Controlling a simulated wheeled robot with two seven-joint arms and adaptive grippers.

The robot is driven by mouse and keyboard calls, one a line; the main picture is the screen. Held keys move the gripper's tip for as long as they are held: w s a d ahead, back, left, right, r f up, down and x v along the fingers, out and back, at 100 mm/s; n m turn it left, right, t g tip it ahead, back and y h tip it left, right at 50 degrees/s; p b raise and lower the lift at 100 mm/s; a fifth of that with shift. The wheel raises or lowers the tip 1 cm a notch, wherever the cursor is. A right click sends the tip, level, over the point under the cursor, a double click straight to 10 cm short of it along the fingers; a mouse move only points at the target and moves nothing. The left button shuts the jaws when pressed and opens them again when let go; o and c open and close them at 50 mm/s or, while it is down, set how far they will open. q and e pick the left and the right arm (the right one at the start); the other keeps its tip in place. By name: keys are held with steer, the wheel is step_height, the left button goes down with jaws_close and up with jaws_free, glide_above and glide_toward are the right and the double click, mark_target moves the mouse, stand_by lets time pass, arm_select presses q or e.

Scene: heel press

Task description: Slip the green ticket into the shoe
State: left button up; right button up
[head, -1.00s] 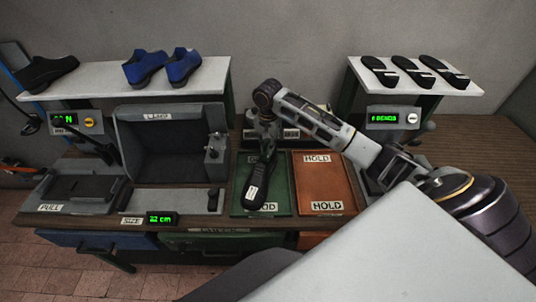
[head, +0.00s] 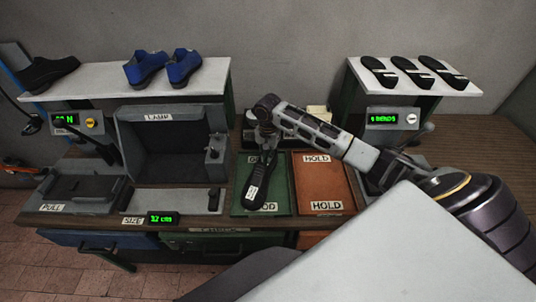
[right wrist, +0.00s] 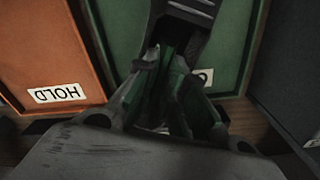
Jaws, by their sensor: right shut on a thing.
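A dark shoe (head: 258,188) with a white label lies in the green tray (head: 281,196), its toe toward the front edge. It also shows in the right wrist view (right wrist: 189,14). My right gripper (head: 267,146) points down over the shoe's opening at its rear end. It is shut on the green ticket, which is mostly hidden by the fingers; a green strip shows between them in the right wrist view. I cannot tell how deep the ticket sits in the shoe. My left gripper is not in view.
An orange HOLD tray (head: 323,180) lies right of the green tray. A grey lamp box (head: 165,145) stands to the left. Blue shoes (head: 162,67) and a black shoe stand on the left shelf, dark soles (head: 413,71) on the right one. A cream block (head: 316,115) is behind my arm.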

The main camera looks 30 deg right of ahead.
steer(key=shift+f, duration=0.1)
steer(key=o, duration=0.5)
steer(key=shift+c, duration=0.2)
step_height(320, 180, up, 12)
steer(key=b, duration=0.2)
stand_by(0.6)
stand_by(0.4)
